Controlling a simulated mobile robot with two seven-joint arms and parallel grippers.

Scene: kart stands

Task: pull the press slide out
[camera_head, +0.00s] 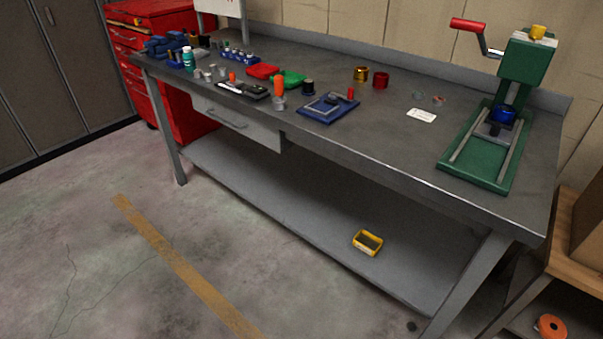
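A green press (520,65) stands at the right end of the grey workbench. It has a crank with a red handle (469,25) on its upper left and a yellow piece (537,32) on top. Its green base (477,172) carries two light rails running toward the bench's front edge. The press slide (493,131), a grey plate, sits on the rails under the press head. A blue round piece (502,114) rests on the slide. Neither of my grippers shows in the head view.
The workbench (400,155) holds a blue tray (327,107), gold and red cups, a white card (421,115) and several small items to the left. A yellow bin (367,242) lies on the lower shelf. A wooden stand (585,235) is at right. The floor in front is clear.

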